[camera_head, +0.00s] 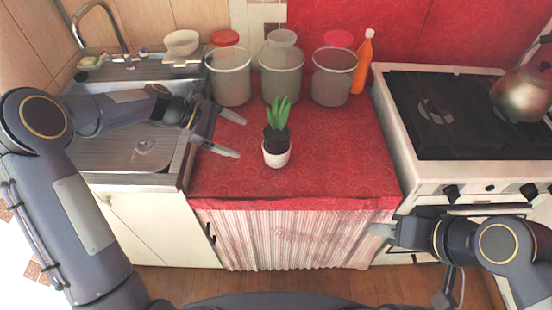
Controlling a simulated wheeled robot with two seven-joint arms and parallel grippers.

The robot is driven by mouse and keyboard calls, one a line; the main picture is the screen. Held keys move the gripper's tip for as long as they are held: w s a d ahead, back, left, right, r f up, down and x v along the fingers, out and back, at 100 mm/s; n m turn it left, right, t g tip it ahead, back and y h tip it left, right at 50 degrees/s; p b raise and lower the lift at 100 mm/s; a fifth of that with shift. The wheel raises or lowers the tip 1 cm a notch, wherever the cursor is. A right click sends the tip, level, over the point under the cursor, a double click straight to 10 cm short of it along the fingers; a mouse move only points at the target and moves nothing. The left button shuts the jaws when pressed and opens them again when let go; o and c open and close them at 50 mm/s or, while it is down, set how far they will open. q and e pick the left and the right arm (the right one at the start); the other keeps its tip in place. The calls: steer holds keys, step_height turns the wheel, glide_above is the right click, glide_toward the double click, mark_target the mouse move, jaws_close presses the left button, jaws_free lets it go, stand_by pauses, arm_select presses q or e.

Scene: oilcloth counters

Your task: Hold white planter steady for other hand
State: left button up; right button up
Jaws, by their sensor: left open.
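The white planter (276,157) stands upright on the red oilcloth counter (340,165). A dark pot (276,138) with a green leafy plant (279,114) sits in or on top of it; I cannot tell how deep. My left gripper (234,135) is open and empty, to the left of the planter, its fingers pointing right towards it with a gap between. My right gripper (376,230) is low at the counter's front right edge, away from the planter; I cannot tell whether its jaws are apart.
Several lidded containers, including the middle one (281,77), line the back of the counter, with an orange bottle (362,62) beside them. A sink (130,150) is left. A stove (440,115) with a kettle (522,93) is right. The counter right of the planter is clear.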

mark_target(269, 151)
arm_select(q)
steer(key=w+f, duration=0.1)
steer(key=d+f+n, duration=0.1)
steer(key=f, duration=0.1)
steer(key=w+d+f+n+h+b, duration=0.1)
steer(key=f, duration=0.1)
steer(key=shift+w+f, duration=0.25)
steer(key=shift+w, duration=0.05)
steer(key=b+x, duration=0.3)
steer(key=x, duration=0.5)
steer(key=shift+s+d+b, duration=0.1)
steer(key=shift+d+b, duration=0.05)
steer(key=shift+b, duration=0.15)
steer(key=shift+d+f, duration=0.3)
steer(key=shift+d, duration=0.3)
arm_select(e)
step_height(269, 151, down, 5)
steer(key=shift+f, duration=0.2)
arm_select(q)
steer(key=c, duration=0.7)
steer(key=shift+o, duration=0.2)
arm_select(e)
steer(key=shift+o, duration=0.2)
